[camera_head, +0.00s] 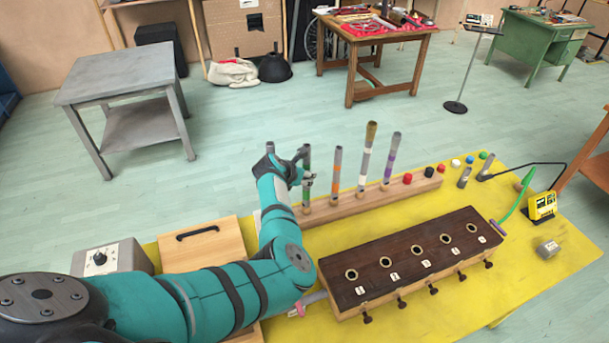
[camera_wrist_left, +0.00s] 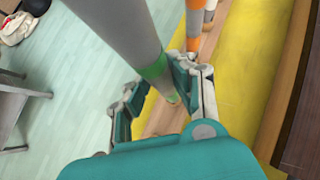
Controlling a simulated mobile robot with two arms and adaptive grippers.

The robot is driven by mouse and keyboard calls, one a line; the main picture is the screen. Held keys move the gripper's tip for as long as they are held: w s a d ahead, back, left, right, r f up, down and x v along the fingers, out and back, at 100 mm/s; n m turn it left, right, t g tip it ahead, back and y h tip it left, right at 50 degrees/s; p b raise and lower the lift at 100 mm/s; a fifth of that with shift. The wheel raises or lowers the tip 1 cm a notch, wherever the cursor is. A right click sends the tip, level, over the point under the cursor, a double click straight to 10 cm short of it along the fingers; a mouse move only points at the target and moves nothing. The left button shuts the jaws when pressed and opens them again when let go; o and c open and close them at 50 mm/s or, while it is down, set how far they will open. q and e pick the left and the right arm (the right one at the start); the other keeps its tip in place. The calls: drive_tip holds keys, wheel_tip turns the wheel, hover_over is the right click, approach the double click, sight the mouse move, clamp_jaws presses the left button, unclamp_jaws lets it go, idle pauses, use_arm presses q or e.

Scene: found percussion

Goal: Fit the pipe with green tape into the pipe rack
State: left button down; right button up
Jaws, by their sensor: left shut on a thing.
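The grey pipe with green tape (camera_head: 306,163) stands about upright at the left of a row of taped pipes, over a long light wooden bar (camera_head: 348,207). My left gripper (camera_head: 304,179) is shut on this pipe. In the left wrist view the pipe (camera_wrist_left: 127,25) passes between the fingers (camera_wrist_left: 156,97), with a green band near them. Its lower end is at the light bar; I cannot tell how deep it sits. A dark wooden block (camera_head: 400,272) has several open, numbered holes on top and knobs along its front. I cannot tell which is the pipe rack. My right gripper is out of view.
Pipes with orange (camera_head: 335,175), white (camera_head: 363,160) and purple (camera_head: 389,163) tape stand close to the right of the held pipe. A yellow meter (camera_head: 541,206), a grey box (camera_head: 110,258) and a wooden board (camera_head: 208,243) also occupy the yellow table (camera_head: 565,252).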

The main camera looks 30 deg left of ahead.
use_arm(q)
drive_tip(key=shift+f, duration=0.25)
drive_tip(key=c, duration=1)
unclamp_jaws()
wheel_tip(320, 180, up, 10)
drive_tip(key=shift+f, duration=0.1)
